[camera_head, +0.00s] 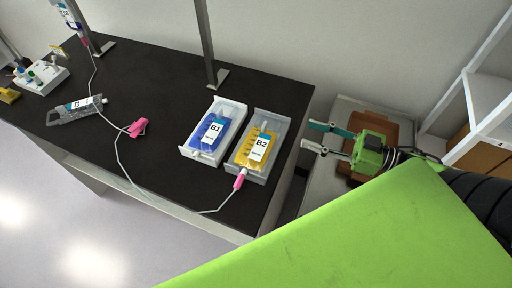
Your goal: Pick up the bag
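A blue bag labelled B1 (213,131) lies in a white tray (235,106) on the black table. A yellow bag labelled B2 (258,147) lies in a grey tray (272,117) to its right. Which bag is meant cannot be told. My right gripper (312,136) is right of the table edge, a short way right of the B2 tray. Its two fingers point left and stand apart, with nothing between them. My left gripper is not in view.
A pink clamp (138,127) sits on a thin tube that loops across the table (150,75). A grey clamp tool (76,109) and a white rack (42,79) are at left. A metal pole (208,45) stands behind the trays. A brown bin (383,126) is beneath my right gripper.

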